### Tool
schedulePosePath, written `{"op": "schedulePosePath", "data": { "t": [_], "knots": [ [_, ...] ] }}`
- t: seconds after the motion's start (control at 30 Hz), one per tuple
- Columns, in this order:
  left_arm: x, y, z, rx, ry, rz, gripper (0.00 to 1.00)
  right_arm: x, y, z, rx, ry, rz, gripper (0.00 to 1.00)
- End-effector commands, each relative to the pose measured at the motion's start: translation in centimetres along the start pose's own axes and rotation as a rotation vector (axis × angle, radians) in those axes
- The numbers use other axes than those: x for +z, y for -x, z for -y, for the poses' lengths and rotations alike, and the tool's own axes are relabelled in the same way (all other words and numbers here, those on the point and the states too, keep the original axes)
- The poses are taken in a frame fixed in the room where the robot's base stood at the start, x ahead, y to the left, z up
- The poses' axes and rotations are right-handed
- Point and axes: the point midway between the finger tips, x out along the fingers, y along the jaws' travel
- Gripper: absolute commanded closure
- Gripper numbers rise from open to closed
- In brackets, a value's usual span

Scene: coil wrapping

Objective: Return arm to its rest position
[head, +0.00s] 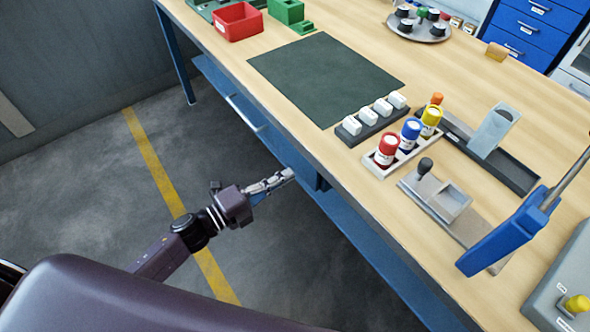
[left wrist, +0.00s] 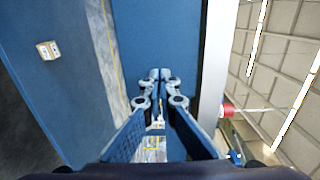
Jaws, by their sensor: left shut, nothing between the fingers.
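My left gripper (head: 282,178) is beside the front edge of the workbench, over the floor, at the end of my left arm that comes in from the lower left. In the left wrist view its fingertips (left wrist: 160,75) are together, shut with nothing between them. The blue front of the bench lies straight ahead of the fingers in that view. My right gripper does not show in either view.
The wooden workbench (head: 345,200) runs diagonally, with a dark green mat (head: 325,75), a red bin (head: 238,22) and a rack holding red, blue and yellow capped bottles (head: 387,149). A blue lever (head: 500,235) stands at the right. Grey floor (head: 90,200) beside the bench is open.

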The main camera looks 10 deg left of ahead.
Motion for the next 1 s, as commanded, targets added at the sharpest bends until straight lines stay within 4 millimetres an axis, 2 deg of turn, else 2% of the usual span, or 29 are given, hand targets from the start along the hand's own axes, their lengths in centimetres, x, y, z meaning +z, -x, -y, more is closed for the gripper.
{"op": "schedulePosePath", "data": {
  "t": [0.1,0.33,0.5,0.77,0.87,0.97,1.0],
  "knots": [
    [-0.1,2.8,-0.2,0.004,0.003,0.000,1.00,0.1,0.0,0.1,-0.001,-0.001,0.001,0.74],
    [-0.1,6.6,-0.1,0.002,0.002,0.000,1.00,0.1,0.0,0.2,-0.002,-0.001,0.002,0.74],
    [0.0,8.0,-0.1,0.002,0.000,0.000,1.00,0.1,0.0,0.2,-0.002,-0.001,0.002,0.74],
    [0.2,8.3,-0.3,0.005,0.009,0.008,1.00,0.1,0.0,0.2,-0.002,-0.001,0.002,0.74],
    [1.3,8.7,-2.5,0.037,0.075,0.065,1.00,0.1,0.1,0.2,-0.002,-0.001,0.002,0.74],
    [3.4,9.9,-7.2,0.105,0.220,0.187,1.00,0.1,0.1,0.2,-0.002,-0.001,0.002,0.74],
    [4.1,10.7,-9.7,0.140,0.297,0.251,1.00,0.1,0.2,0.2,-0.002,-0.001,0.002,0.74]
  ]
}}
